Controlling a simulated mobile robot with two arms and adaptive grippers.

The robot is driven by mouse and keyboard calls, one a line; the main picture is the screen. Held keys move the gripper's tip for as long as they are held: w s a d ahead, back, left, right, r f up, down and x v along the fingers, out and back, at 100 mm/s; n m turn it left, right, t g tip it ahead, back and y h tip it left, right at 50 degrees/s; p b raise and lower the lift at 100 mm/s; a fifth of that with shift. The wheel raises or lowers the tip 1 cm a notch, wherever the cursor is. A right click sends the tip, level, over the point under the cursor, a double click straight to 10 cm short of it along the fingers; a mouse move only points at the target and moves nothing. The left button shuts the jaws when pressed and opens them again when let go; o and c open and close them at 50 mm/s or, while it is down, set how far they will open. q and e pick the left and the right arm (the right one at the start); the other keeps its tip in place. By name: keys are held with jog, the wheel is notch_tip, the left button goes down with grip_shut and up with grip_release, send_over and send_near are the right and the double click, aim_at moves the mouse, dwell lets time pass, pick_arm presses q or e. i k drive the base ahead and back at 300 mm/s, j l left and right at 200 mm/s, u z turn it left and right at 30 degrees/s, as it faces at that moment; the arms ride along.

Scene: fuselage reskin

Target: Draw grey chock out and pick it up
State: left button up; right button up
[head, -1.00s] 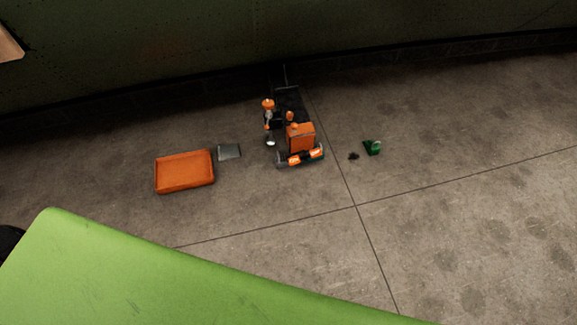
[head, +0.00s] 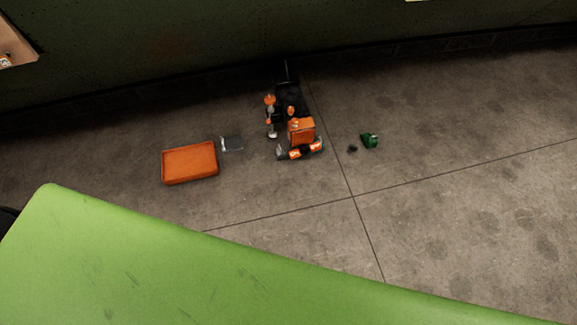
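I cannot make out a grey chock for certain. A small flat grey piece (head: 232,143) lies on the floor between the orange tray (head: 189,162) and an orange and black machine (head: 301,131). A smaller grey bit (head: 280,152) shows at the machine's front left corner, too small to identify. Neither of my grippers is in view.
A large green surface (head: 180,262) fills the lower left foreground. A green object (head: 369,140) and a small dark one (head: 352,148) lie right of the machine. A dark wall (head: 150,50) runs behind. The floor at right (head: 470,190) is clear.

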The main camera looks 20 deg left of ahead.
aim_at(282, 153)
jog(key=i+l+u, duration=0.1)
jog(key=u, duration=0.25)
jog(key=i+l+u, duration=0.1)
jog(key=u, duration=0.25)
jog(key=l+u, duration=0.15)
jog(key=u, duration=0.2)
jog(key=i+l+u, duration=0.15)
jog(key=l, duration=0.45)
jog(key=i+l+u, duration=0.15)
jog(key=l, duration=0.5)
jog(key=i+l+u, duration=0.15)
jog(key=l, duration=0.45)
jog(key=l+u, duration=0.15)
jog(key=l, duration=0.5)
jog(key=i, duration=0.05)
